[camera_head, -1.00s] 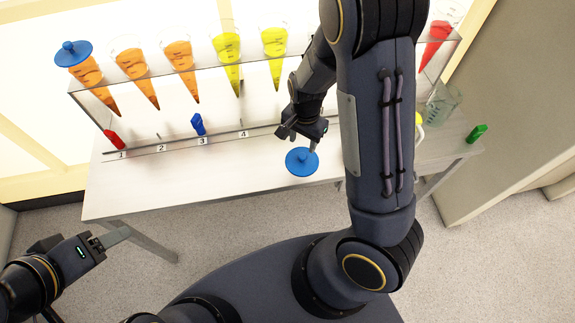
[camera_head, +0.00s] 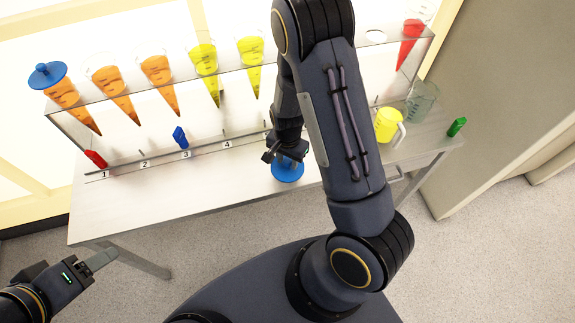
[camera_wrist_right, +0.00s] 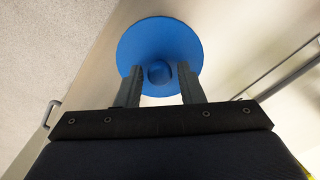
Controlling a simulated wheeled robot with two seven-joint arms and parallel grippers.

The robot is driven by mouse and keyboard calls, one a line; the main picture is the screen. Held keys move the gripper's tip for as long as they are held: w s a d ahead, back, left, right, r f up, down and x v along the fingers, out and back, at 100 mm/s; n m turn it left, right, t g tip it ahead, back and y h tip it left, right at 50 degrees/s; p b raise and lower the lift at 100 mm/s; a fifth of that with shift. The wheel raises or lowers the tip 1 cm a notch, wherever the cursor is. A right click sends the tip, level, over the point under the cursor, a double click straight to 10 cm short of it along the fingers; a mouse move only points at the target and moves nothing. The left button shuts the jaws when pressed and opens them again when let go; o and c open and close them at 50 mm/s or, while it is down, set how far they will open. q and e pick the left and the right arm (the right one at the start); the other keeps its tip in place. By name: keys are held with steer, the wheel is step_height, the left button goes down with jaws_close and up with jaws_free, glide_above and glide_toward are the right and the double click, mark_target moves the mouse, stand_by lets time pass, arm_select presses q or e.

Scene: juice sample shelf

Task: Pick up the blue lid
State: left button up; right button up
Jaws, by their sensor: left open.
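A blue round lid with a knob (camera_head: 288,174) lies on the table near its front edge. Another blue lid (camera_head: 47,75) sits on the far-left orange cone. My left gripper (camera_head: 103,260) is open and empty at lower left, away from the table.
A clear rack (camera_head: 130,90) holds several cones of orange, yellow and red juice. Red (camera_head: 95,159), blue (camera_head: 181,138) and green (camera_head: 456,127) clips, a yellow jug (camera_head: 387,125) and a clear beaker (camera_head: 422,102) stand on the table (camera_head: 130,210). The left front of the table is clear.

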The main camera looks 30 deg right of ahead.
mark_target(287, 162)
jaws_close()
steer(key=shift+r, duration=0.1)
steer(key=shift+r, duration=0.45)
step_height(287, 162, up, 3)
steer(key=shift+s+a+f, duration=0.1)
steer(key=s+a+r+p, duration=0.3)
steer(key=s+r, duration=0.6)
steer(key=s, duration=0.4)
steer(key=shift+s, duration=0.15)
